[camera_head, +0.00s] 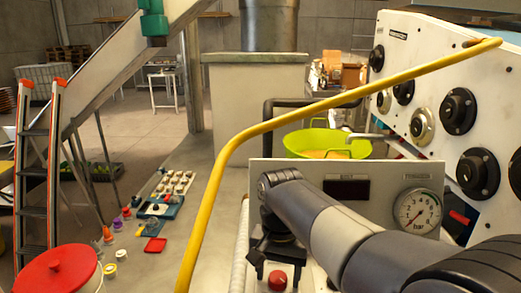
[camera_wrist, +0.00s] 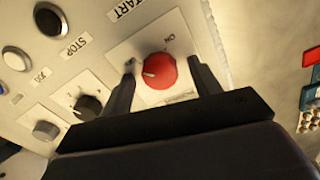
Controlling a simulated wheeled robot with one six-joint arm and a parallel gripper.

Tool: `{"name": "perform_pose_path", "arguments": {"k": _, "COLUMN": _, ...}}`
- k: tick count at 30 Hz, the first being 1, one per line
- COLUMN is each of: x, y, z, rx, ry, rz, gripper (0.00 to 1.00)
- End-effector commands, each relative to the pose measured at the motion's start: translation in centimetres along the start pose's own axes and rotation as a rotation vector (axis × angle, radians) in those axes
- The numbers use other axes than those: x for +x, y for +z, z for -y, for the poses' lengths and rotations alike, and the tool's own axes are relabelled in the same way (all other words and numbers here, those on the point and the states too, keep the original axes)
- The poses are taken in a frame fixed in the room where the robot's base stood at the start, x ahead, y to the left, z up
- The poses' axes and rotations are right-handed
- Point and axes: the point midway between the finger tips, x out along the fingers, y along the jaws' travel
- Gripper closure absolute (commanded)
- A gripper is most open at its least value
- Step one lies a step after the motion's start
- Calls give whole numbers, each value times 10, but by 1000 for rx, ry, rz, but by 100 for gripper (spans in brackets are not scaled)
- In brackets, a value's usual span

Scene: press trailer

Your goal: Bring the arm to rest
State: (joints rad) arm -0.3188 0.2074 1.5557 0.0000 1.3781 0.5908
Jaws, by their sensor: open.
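My arm reaches from the lower right of the head view to my gripper (camera_head: 273,248), which points down at a panel. In the wrist view my gripper (camera_wrist: 161,64) is open, one finger on each side of a round red knob (camera_wrist: 158,71) on a white plate marked ON. The knob also shows in the head view (camera_head: 277,280), just below the gripper. Nothing is held between the fingers. I cannot tell whether the fingertips reach down beside the knob or stay above it.
A yellow rail (camera_head: 330,101) curves close beside and above my arm. A pressure gauge (camera_head: 418,211) on a grey panel stands right of it. A white dial panel (camera_head: 440,60) rises at the right. A green bowl (camera_head: 328,142) is behind. START and STOP buttons (camera_wrist: 50,19) lie near the knob.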

Motion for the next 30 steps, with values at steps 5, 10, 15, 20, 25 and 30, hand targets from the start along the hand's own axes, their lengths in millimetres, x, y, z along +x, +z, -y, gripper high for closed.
{"name": "perform_pose_path", "arguments": {"k": 5, "x": 2, "y": 0, "z": 0, "rx": 130, "ry": -1, "rz": -1, "gripper": 41}}
{"name": "perform_pose_path", "arguments": {"k": 10, "x": -17, "y": 0, "z": 0, "rx": 158, "ry": -2, "rz": -2, "gripper": 41}}
{"name": "perform_pose_path", "arguments": {"k": 15, "x": -26, "y": 0, "z": 0, "rx": 157, "ry": 0, "rz": -1, "gripper": 41}}
{"name": "perform_pose_path", "arguments": {"k": 20, "x": -27, "y": 0, "z": 0, "rx": 156, "ry": 1, "rz": 1, "gripper": 41}}
{"name": "perform_pose_path", "arguments": {"k": 25, "x": -27, "y": 0, "z": 0, "rx": 155, "ry": 0, "rz": 0, "gripper": 41}}
{"name": "perform_pose_path", "arguments": {"k": 30, "x": -29, "y": 1, "z": -1, "rx": 153, "ry": 0, "rz": -1, "gripper": 41}}
